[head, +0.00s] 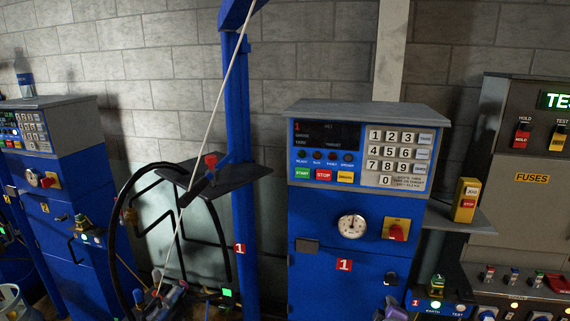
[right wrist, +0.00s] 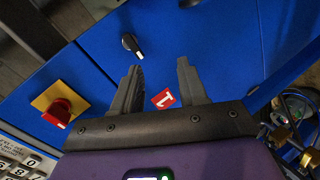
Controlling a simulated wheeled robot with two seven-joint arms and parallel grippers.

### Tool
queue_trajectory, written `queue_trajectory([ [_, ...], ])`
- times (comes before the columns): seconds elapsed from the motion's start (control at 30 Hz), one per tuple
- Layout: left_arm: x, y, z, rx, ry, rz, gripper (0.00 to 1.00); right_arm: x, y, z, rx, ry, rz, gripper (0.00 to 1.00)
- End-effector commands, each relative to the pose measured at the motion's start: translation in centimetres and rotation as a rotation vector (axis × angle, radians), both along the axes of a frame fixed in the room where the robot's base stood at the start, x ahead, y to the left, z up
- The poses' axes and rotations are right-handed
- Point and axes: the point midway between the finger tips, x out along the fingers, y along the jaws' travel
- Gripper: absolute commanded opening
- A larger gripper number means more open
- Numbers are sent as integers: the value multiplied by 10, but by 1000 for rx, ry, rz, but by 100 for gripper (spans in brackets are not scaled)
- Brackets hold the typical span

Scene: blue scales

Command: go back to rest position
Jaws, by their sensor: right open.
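My right gripper (right wrist: 158,66) shows in the right wrist view with its two dark fingers spread apart. Nothing is between the fingertips. It is in front of the blue scales cabinet (head: 308,225), and the cabinet's red "1" label (right wrist: 163,98) shows behind the gap between the fingers. A black door handle (right wrist: 131,45) lies beyond and left of the fingers. In the head view, a small dark part at the bottom edge below the cabinet's handle (head: 391,278) may be the right gripper; it is mostly cut off. I cannot make out my left gripper in the head view.
The red switch on its yellow plate (head: 397,230) and the keypad (head: 395,155) are on the cabinet front. A blue post (head: 237,130) with a dark shelf (head: 235,178) stands left of it. The grey fuse panel (head: 530,210) stands at the right.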

Motion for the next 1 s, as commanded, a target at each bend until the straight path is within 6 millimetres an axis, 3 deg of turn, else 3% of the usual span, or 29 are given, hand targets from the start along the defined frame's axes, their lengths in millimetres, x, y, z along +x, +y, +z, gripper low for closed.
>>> queue_trajectory([
  [0.03,0,0,0,0,0,0,43,-12,1,-30,68,52,-27,43],
  [0.2,0,0,0,0,0,0,43,-60,19,-119,313,216,-135,43],
  [0.37,0,0,0,0,0,0,43,-118,47,-189,544,377,-265,43],
  [0.5,0,0,0,0,0,0,43,-177,80,-238,747,526,-404,43],
  [0.63,0,0,0,0,0,0,43,-237,118,-268,937,670,-557,43],
  [0.8,0,0,0,0,0,0,43,-304,170,-280,1142,844,-746,43],
  [1.0,0,0,0,0,0,0,43,-344,204,-275,1264,957,-875,43],
])
